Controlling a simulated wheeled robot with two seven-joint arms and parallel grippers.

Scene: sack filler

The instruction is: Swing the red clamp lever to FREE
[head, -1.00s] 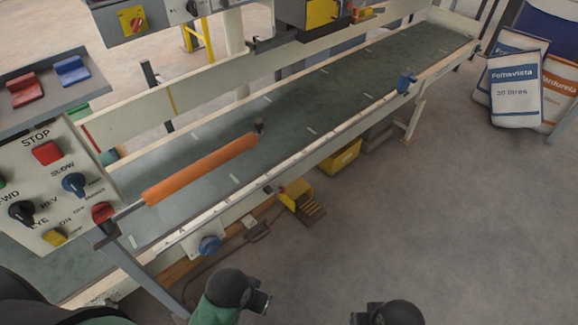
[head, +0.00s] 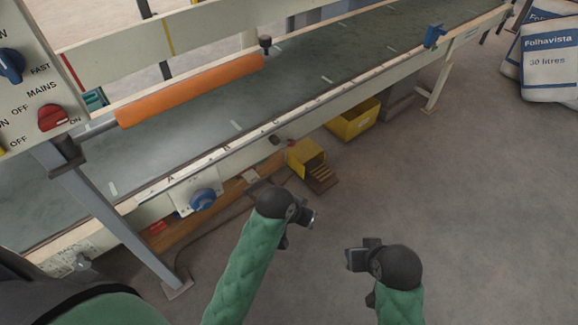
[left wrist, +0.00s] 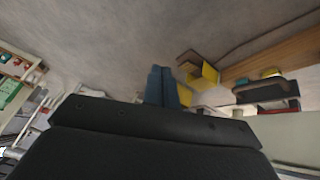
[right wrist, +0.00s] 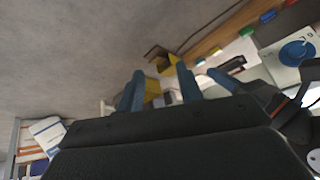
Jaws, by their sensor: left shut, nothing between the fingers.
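I cannot make out the red clamp lever for certain. My left gripper (head: 308,217) is in front of the conveyor, over the floor, away from that part. In the left wrist view its blue fingers (left wrist: 161,86) are together with nothing between them. My right gripper (head: 353,258) is further right, over bare floor. In the right wrist view its blue fingers (right wrist: 160,88) stand apart and empty.
The conveyor (head: 240,135) runs up to the right, with an orange roller (head: 190,90) above it. A control panel (head: 25,85) on a grey post stands left. A blue dial (head: 203,199) is on the near side, a yellow pedal box (head: 306,157) below. Right floor is clear; sacks (head: 548,65) stand beyond.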

